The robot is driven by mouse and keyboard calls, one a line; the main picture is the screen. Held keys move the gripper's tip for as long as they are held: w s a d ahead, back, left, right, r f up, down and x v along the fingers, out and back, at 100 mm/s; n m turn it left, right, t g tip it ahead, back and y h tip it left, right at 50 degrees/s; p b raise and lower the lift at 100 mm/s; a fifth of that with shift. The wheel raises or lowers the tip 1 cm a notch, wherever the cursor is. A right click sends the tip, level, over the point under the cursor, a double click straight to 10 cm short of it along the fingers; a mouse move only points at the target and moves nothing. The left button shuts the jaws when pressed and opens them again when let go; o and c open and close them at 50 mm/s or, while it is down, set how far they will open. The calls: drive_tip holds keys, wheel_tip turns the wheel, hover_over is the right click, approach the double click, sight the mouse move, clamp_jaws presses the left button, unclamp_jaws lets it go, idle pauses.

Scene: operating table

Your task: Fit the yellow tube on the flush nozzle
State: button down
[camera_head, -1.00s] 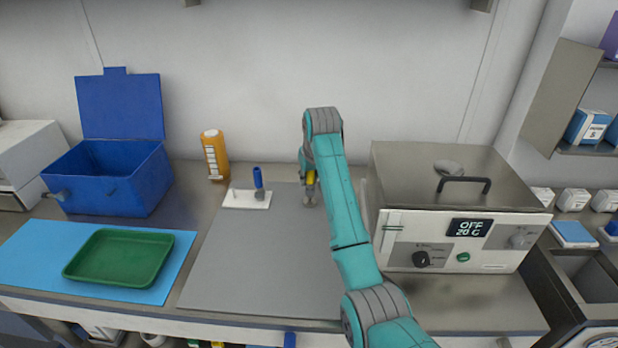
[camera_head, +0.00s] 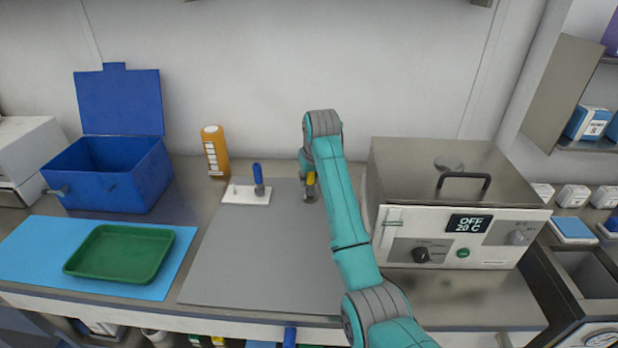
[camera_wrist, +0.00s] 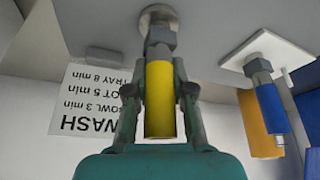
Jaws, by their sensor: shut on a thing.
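The yellow tube (camera_wrist: 160,98) stands upright, with a grey metal hex fitting (camera_wrist: 160,40) at its lower end. A round metal disc is at the foot of the fitting, over the grey mat; I cannot tell whether it touches the mat. My gripper (camera_wrist: 158,92) is shut on the yellow tube, one finger on each side. In the head view the tube (camera_head: 311,178) shows just left of my arm, which partly hides my gripper. A blue tube (camera_head: 258,174) stands on a metal fitting on a white plate (camera_head: 240,197) to the left. I cannot tell which piece is the flush nozzle.
A small white peg (camera_head: 234,189) stands on the white plate. An orange bottle (camera_head: 215,152) is behind it. A large metal unit (camera_head: 450,235) reading OFF 20 C stands close on the right. A blue bin (camera_head: 110,180) and green tray (camera_head: 120,252) are left. The mat's front (camera_head: 260,270) is clear.

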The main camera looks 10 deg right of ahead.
drive_tip(key=c, duration=0.9)
unclamp_jaws()
